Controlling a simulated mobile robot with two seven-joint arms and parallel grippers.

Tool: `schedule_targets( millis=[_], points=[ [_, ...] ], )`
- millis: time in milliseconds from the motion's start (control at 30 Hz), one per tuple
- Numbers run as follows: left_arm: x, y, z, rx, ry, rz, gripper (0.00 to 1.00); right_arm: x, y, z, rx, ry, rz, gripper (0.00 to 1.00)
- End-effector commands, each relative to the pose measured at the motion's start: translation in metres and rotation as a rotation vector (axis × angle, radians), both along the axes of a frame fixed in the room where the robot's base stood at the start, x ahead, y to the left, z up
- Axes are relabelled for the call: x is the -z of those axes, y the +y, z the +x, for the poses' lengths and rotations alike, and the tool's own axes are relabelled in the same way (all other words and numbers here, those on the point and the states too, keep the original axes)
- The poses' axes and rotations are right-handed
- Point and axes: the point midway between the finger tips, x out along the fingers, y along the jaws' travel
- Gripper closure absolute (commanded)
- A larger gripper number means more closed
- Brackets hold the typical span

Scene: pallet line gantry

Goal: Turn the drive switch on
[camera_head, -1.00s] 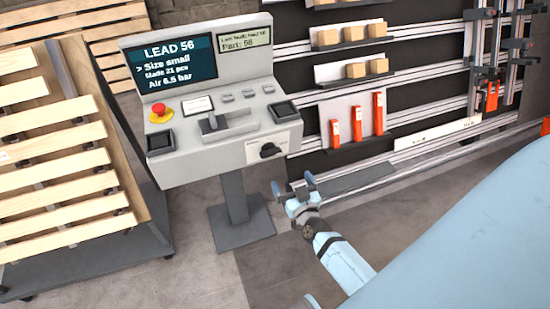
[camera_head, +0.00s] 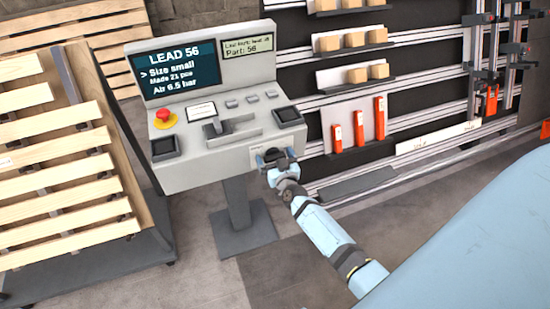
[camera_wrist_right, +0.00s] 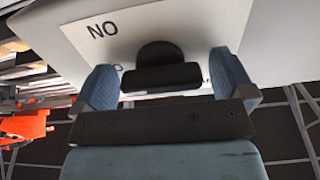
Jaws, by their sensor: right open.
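The drive switch is a black rotary knob on the front face of the grey control console (camera_head: 205,172), at its lower right. In the head view my right gripper (camera_head: 275,156) is in front of the knob and covers much of it. In the right wrist view the knob (camera_wrist_right: 160,72) shows between the two open blue fingers (camera_wrist_right: 165,85), its bar lying across the picture. A finger stands on either side of it, with a gap visible. My left gripper is not in view.
The console carries a red emergency button (camera_head: 165,118), a lit screen (camera_head: 180,72) and several small buttons. Wooden pallet boards (camera_head: 60,150) stand to the left. A rail wall with orange parts (camera_head: 359,128) and boxes is behind on the right.

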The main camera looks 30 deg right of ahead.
Motion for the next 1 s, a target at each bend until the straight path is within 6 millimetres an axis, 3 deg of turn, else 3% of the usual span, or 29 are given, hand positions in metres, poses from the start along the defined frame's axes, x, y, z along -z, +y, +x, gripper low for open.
schedule_targets(
  millis=[167, 367, 667, 1000],
  points=[
    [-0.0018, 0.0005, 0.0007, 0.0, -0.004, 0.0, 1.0, 0.0001, 0.0001, -0.0003, 0.0, 0.0, 0.0, 0.02],
    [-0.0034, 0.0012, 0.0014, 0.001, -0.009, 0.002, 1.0, 0.0001, 0.0002, -0.0005, 0.0, 0.0, 0.0, 0.47],
    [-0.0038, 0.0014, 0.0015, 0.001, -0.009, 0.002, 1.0, 0.0001, 0.0002, -0.0006, 0.0, -0.006, 0.026, 0.47],
    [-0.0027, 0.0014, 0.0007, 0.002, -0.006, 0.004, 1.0, 0.0004, 0.0004, -0.0006, 0.0, -0.052, 0.22, 0.47]
  ],
)
